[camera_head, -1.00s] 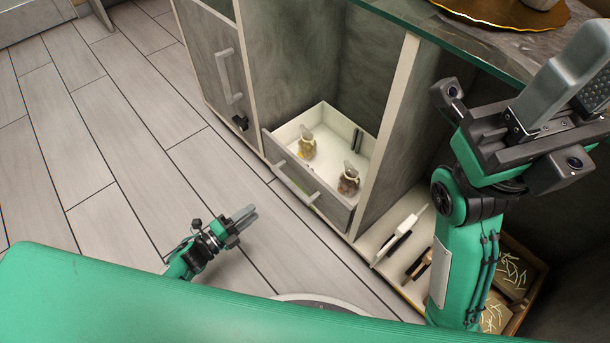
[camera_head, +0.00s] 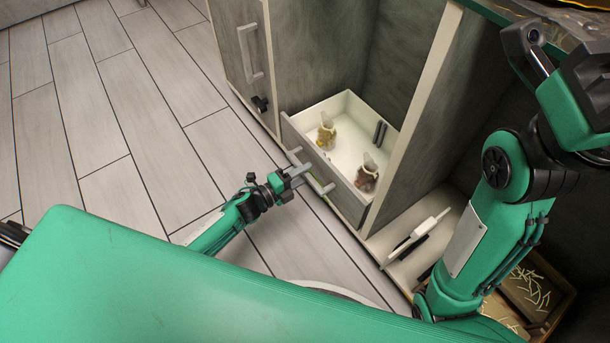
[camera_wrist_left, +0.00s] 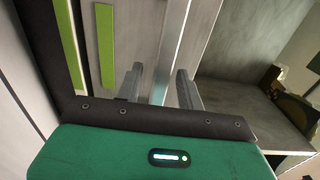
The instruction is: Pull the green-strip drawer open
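A grey drawer (camera_head: 350,203) with a pale interior stands out from the low cabinet in the head view. It holds two small jars, one yellowish (camera_head: 326,133) and one brownish (camera_head: 367,177). Its bar handle (camera_head: 328,188) is on the front, partly hidden by my left gripper (camera_head: 299,172). In the left wrist view a green strip (camera_wrist_left: 105,48) lies on a grey panel, with another green strip beside it at the left. My left gripper's fingers (camera_wrist_left: 160,88) are apart, with a pale bar (camera_wrist_left: 172,45) running down toward the gap. Contact cannot be told. My right gripper's fingers are not visible.
A closed cabinet door (camera_head: 238,50) with a vertical handle is left of the drawer. A white upright panel (camera_head: 418,110) is to its right. White and dark tools (camera_head: 425,235) lie on the low shelf, near a box of pale shreds (camera_head: 530,290). Floor at left is clear.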

